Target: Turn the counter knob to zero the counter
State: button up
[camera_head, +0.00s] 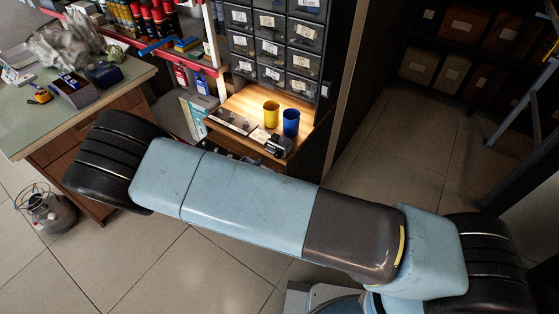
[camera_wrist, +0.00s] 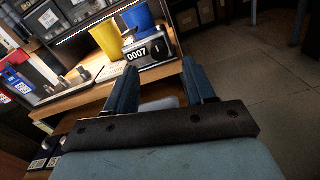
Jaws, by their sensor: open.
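The counter (camera_wrist: 147,50) is a small dark device with a white display reading 0007. It sits near the front edge of the wooden shelf (camera_wrist: 84,99). In the head view the counter (camera_head: 279,146) lies in front of the blue cup. Its knob is too small to make out clearly. My gripper (camera_wrist: 195,78) is open and empty in the wrist view. Its two blue fingers point toward the shelf, short of the counter and apart from it. In the head view my arm hides the gripper.
A yellow cup (camera_head: 271,114) and a blue cup (camera_head: 291,122) stand just behind the counter. A panel with several metal fittings (camera_head: 231,122) lies to its left. Labelled drawers (camera_head: 271,49) rise behind the shelf. Open tiled floor (camera_head: 385,165) lies to the right.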

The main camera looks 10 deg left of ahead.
aim_at(277, 157)
jog(key=shift+x, duration=2.8)
jog(key=shift+c, duration=0.5)
